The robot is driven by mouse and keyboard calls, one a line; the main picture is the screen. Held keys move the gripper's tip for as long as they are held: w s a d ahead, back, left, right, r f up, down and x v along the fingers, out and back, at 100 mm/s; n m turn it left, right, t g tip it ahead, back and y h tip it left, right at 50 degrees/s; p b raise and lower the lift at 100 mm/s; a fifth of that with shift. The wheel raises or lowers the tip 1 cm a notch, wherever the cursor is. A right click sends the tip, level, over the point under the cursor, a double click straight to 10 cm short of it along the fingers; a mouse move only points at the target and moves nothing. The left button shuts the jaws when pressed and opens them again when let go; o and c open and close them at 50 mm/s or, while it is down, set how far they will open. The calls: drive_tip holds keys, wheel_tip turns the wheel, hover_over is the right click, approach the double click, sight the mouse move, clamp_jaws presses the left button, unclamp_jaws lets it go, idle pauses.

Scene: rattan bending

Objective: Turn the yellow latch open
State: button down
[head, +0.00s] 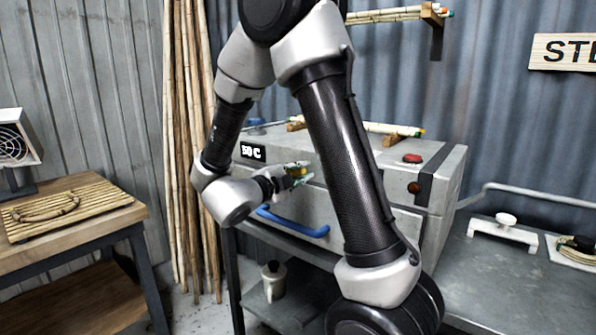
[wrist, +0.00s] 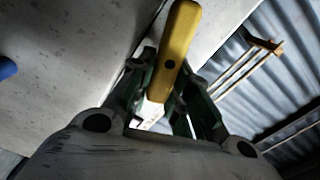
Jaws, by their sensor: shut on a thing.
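The yellow latch (wrist: 178,45) is a rounded bar with a dark pivot dot, on the front of the grey steam box (head: 330,200). In the wrist view it stands nearly upright, leaning slightly right at its top. My gripper (wrist: 163,88) has its green fingers on both sides of the latch's lower part and is shut on it. In the head view my gripper (head: 300,174) is at the box front, and only a little yellow of the latch shows between the fingers. The blue handle (head: 293,222) is below my gripper and also shows at the wrist view's left edge (wrist: 6,68).
The box carries a "50 C" display (head: 253,151) and a red button (head: 412,158). A wooden table (head: 110,215) with a slatted board and a heater (head: 17,145) stands at left. A metal bench (head: 490,270) is at right. Tall canes (head: 190,150) lean behind.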

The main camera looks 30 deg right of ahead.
drive_tip(key=shift+s+f+m, duration=0.1)
drive_tip(key=shift+f+m, duration=0.2)
drive_tip(key=shift+m, duration=0.8)
drive_tip(key=c, duration=1.3)
unclamp_jaws()
drive_tip(key=shift+v, duration=4)
